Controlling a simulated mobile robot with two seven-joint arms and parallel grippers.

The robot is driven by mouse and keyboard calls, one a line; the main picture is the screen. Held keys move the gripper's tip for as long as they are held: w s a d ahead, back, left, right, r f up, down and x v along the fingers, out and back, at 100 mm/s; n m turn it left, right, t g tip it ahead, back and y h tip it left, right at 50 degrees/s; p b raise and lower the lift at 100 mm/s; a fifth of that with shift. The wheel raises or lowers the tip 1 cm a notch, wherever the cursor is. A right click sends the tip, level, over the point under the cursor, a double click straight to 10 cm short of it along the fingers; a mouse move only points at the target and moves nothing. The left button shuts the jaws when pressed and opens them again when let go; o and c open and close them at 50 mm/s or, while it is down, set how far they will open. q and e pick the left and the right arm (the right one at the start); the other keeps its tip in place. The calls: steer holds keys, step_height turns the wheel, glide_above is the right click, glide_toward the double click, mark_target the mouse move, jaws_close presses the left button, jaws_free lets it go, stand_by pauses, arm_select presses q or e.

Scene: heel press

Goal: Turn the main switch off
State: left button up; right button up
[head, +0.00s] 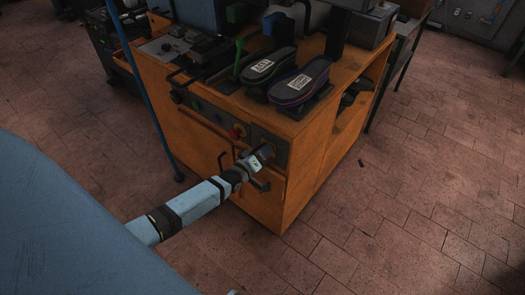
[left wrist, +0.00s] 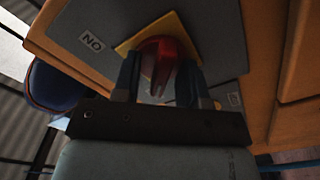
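The main switch is a red rotary knob (left wrist: 160,62) on a yellow plate (left wrist: 130,44), set in a grey panel (left wrist: 84,22). A label (left wrist: 92,43) beside the plate reads "ON" upside down in the left wrist view. My left gripper (left wrist: 158,88) has one finger on each side of the knob, which looks narrower at its ridge than the space between the fingers. Firm contact is not visible. In the head view my left gripper (head: 267,150) reaches the front panel of the orange cabinet (head: 305,172) and hides the switch. My right gripper is not in view.
A red button (head: 238,131) sits on the panel left of my left gripper. A dark handle (head: 222,160) and another (head: 260,184) stick out below. Two shoe-shaped pieces (head: 300,82) rest on the cabinet top.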

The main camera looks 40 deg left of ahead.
arm_select(q)
steer(key=s+a, duration=0.1)
steer(key=s, duration=1.2)
steer(key=shift+s, duration=0.3)
